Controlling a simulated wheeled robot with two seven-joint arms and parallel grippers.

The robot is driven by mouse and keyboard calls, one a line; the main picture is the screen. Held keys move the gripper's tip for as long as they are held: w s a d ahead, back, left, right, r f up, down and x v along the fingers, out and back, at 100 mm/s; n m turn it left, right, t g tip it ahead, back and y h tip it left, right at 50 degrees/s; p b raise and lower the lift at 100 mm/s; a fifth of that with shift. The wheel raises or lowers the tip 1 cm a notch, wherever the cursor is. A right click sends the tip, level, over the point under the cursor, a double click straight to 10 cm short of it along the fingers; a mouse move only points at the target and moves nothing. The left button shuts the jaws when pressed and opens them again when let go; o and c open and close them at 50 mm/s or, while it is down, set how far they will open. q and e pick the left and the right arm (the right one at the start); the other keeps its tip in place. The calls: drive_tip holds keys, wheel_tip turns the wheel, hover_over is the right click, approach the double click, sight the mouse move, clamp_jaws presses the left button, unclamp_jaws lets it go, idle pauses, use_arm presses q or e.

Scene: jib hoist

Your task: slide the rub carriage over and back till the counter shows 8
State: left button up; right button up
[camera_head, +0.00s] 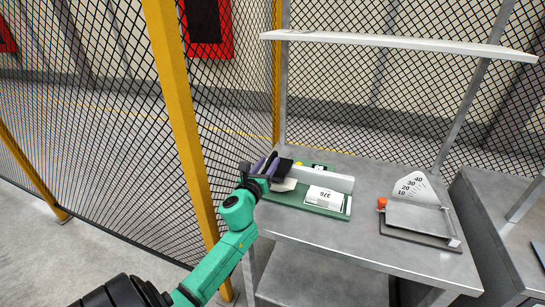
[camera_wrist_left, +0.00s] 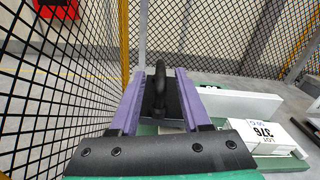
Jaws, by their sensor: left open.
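The rub tester has a green base (camera_head: 335,213) on the grey bench, with a pale rail and a white block labelled 376 (camera_head: 324,198). Its dark rub carriage (camera_head: 284,167) is at the left end. My left gripper (camera_head: 265,164) is there too, with its purple fingers open. In the left wrist view, the carriage's black upright handle (camera_wrist_left: 160,88) stands between the two open fingers, with a gap showing on each side. A small green patch behind the carriage (camera_head: 319,167) may be the counter; no digit is readable. My right gripper is not in view.
A tilt gauge with a 10-to-40 scale (camera_head: 417,187) and an orange knob (camera_head: 382,203) stands to the right on the bench. A shelf (camera_head: 400,42) hangs above. A yellow fence post (camera_head: 180,110) and mesh stand close left of my arm.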

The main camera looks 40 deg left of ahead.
use_arm(q)
drive_tip(key=x, duration=0.3)
drive_tip(key=shift+w, duration=0.2)
clamp_jaws()
idle(1.2)
